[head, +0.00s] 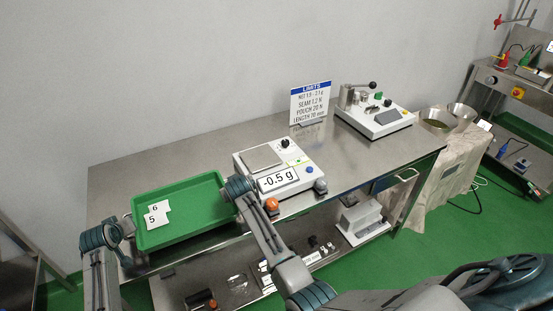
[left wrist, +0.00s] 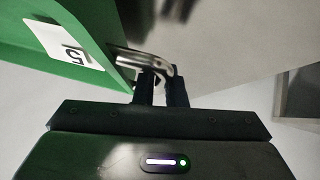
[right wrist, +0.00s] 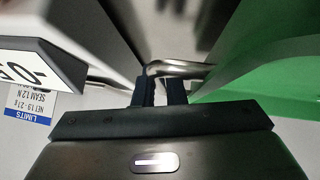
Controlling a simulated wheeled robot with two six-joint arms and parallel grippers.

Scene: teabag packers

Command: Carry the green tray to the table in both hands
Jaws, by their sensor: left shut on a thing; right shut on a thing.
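The green tray (head: 190,187) is at the left end of the steel table (head: 330,160), with two white cards marked 6 and 5 in it. In the head view I cannot tell whether it touches the tabletop. My left gripper (left wrist: 160,88) is shut on the metal handle (left wrist: 140,60) at the tray's left end; the card marked 5 (left wrist: 62,45) shows beside it. My right gripper (right wrist: 160,88) is shut on the metal handle (right wrist: 185,68) at the tray's right end. In the head view my arms partly hide both handles.
A scale (head: 296,163) reading -0.5 g stands just right of the tray, close to my right gripper. Behind it are a limits sign (head: 308,104) and a tester with a lever (head: 378,118). Metal bowls (head: 436,121) stand farther right. A lower shelf holds several items.

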